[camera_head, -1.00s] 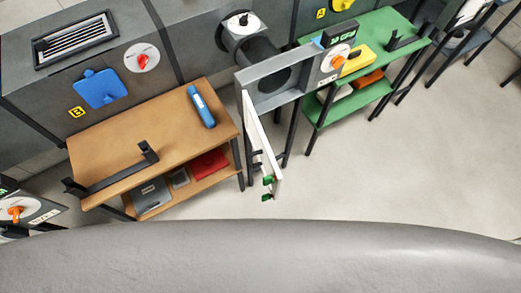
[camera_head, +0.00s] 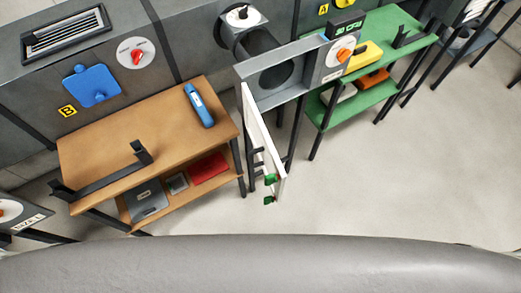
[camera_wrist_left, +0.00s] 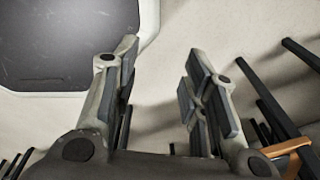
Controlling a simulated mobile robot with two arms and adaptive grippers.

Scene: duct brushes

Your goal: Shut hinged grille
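The hinged grille (camera_head: 262,142) is a white panel with green clips (camera_head: 270,180) at its free end. It stands swung open from the left side of a grey frame (camera_head: 290,98), pointing toward me. The frame has a round dark opening (camera_head: 277,74) and a panel with an orange knob (camera_head: 344,55) on its right. My left gripper (camera_wrist_left: 158,85) shows in the left wrist view with its fingers apart and nothing between them. Neither gripper shows in the head view.
A wooden bench (camera_head: 150,125) with a blue tool (camera_head: 199,105) and a lower shelf stands left of the grille. A green shelf (camera_head: 376,42) with a yellow item (camera_head: 362,56) stands to the right. The floor (camera_head: 400,180) in front is open.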

